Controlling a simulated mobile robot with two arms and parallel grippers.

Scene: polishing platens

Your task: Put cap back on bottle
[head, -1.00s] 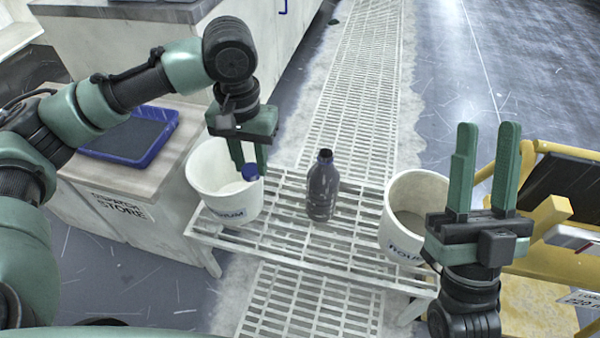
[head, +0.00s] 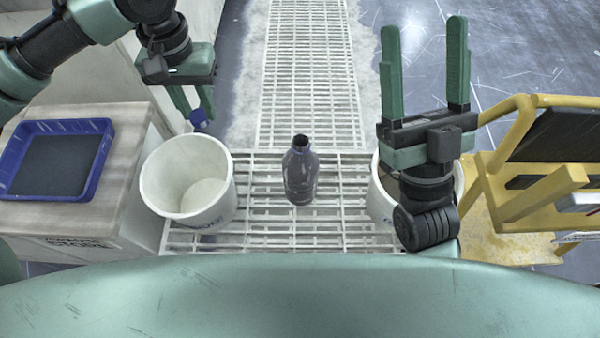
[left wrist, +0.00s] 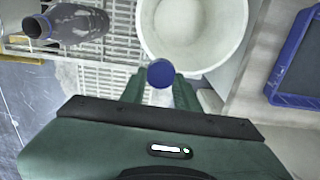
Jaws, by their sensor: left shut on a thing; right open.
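The dark grey bottle (head: 301,172) stands upright and uncapped on the white slatted rack (head: 270,222). Its open mouth faces up, and it also shows in the left wrist view (left wrist: 68,24). The blue cap (head: 199,118) is held between the fingertips of my left gripper (head: 194,108), which is shut on it. In the left wrist view the cap (left wrist: 160,73) sits at the tips of the fingers. This gripper is up and to the left of the bottle, beyond the left tub. My right gripper (head: 428,65) is open and empty, fingers pointing up, to the right of the bottle.
A white tub (head: 158,180) stands on the rack left of the bottle, and another white tub (head: 380,205) is partly hidden behind my right arm. A blue tray (head: 100,165) lies on the left cabinet. A yellow cart (head: 488,215) is at the right.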

